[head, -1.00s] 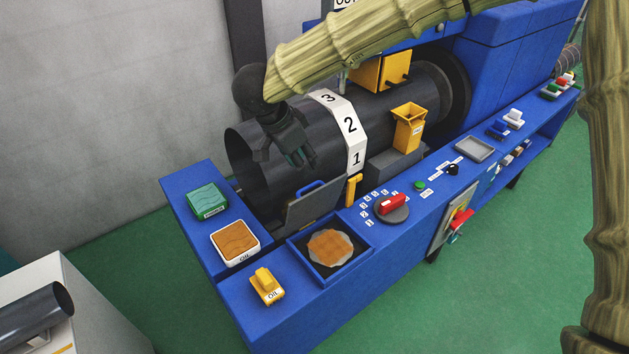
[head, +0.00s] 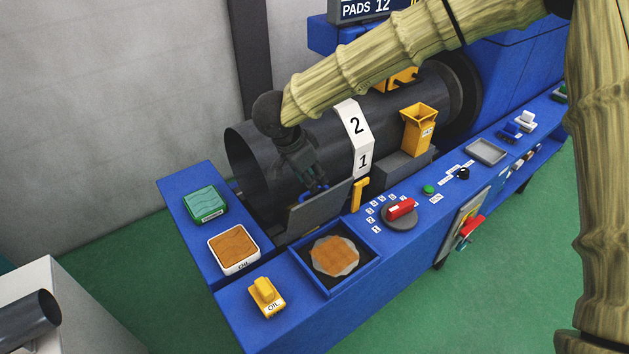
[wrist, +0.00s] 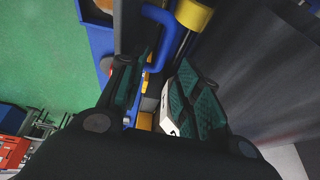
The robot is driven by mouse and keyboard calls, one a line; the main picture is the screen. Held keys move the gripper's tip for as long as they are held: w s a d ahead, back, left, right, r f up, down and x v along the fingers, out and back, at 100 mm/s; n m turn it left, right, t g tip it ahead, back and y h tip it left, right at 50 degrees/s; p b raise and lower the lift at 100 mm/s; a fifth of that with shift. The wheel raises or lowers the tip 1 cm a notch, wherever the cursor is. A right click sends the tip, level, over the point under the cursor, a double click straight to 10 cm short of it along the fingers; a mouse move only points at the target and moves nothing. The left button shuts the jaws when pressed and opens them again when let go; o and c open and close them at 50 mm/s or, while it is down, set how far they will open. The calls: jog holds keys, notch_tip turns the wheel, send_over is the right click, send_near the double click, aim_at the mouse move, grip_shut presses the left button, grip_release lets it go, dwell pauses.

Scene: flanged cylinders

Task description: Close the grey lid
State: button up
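The grey lid (head: 318,212) stands open and tilted up along the back edge of a blue tray (head: 368,262) holding a brown pad on a pale disc (head: 335,256). The lid's blue handle (head: 313,192) is at its top, partly hidden by my gripper (head: 313,184). In the wrist view the handle (wrist: 158,40) lies just beyond and near the fingertips of my gripper (wrist: 165,78). The green-padded fingers are apart, with nothing clearly held between them. I cannot tell whether a finger touches the handle.
The big dark cylinder (head: 250,165) lies right behind the lid. A yellow lever (head: 360,194), a red-handled dial (head: 401,209) and a yellow hopper (head: 418,128) are to the right. A yellow OIL switch (head: 266,297) and an orange OIL pad (head: 234,248) are to the left.

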jog(key=shift+p+x, duration=0.35)
jog(key=shift+x, duration=1.5)
grip_shut()
